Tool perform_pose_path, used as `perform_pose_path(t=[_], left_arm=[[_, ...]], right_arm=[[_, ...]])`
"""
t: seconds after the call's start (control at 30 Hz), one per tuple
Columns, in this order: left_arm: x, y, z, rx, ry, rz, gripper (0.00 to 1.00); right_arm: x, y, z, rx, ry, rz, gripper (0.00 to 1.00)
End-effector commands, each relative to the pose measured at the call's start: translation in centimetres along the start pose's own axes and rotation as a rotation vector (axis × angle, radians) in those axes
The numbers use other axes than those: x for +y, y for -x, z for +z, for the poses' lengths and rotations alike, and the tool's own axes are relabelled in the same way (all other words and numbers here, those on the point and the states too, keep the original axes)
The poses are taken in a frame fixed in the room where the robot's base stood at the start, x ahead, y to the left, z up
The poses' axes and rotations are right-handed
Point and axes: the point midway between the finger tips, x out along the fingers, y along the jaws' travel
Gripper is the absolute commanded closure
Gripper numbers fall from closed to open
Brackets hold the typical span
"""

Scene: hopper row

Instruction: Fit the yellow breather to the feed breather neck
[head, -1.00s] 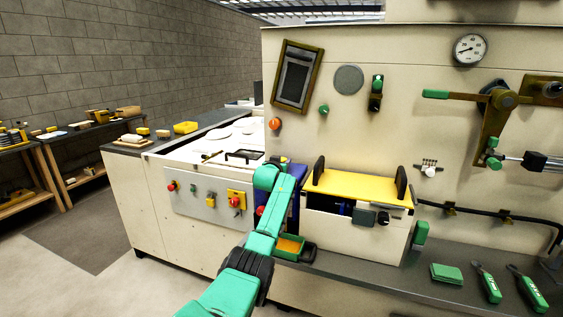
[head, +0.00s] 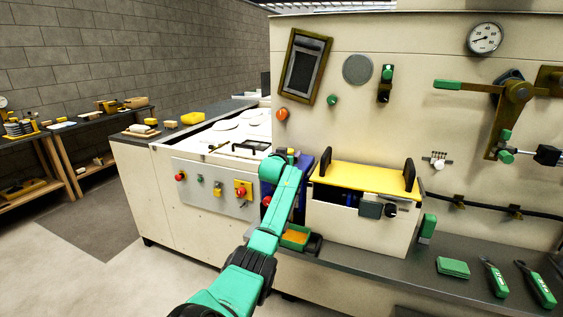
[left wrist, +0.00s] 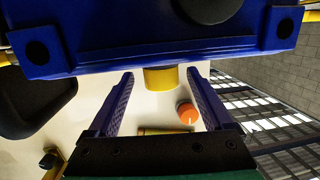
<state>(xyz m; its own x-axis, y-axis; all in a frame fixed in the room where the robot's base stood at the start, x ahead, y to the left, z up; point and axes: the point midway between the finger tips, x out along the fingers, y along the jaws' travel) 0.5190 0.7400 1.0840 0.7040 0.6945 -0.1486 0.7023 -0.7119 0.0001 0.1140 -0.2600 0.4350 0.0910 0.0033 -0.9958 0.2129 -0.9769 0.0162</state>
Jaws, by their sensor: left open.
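My left gripper (left wrist: 160,74) is open in the left wrist view, its two blue ridged fingers apart. A short yellow cylinder (left wrist: 161,79) shows between the fingertips, against a blue body (left wrist: 150,50). It may be the yellow breather, but I cannot tell for sure, nor whether the fingers touch it. In the head view my left arm reaches to a blue unit (head: 305,165) between the white counter and the yellow-topped box; its own wrist hides the fingers there. I cannot make out the feed breather neck. My right gripper is not in view.
The yellow-topped box (head: 362,180) with black handles stands just right of my left arm. An orange-filled green tray (head: 296,237) lies below. An orange knob (head: 282,114) is on the wall above. Green tools (head: 537,285) lie on the ledge at right.

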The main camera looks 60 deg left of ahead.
Motion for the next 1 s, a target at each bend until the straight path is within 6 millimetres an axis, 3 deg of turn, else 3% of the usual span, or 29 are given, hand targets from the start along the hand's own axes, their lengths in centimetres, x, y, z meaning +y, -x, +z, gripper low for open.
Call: perform_pose_path(t=[0.27, 0.6, 0.77, 1.0], left_arm=[[-0.1, 4.3, 0.3, 0.001, -0.001, -0.001, 0.15], [-0.1, 11.5, 0.3, 0.0, 0.0, -0.002, 0.15], [-0.1, 13.0, 0.2, -0.002, 0.0, -0.003, 0.15], [-0.1, 13.1, 0.0, -0.001, 0.0, -0.003, 0.15]], right_arm=[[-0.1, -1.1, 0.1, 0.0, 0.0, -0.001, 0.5], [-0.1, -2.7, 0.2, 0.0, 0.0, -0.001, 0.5], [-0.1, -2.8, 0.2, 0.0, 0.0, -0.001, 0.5], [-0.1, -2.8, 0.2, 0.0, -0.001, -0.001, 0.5]])
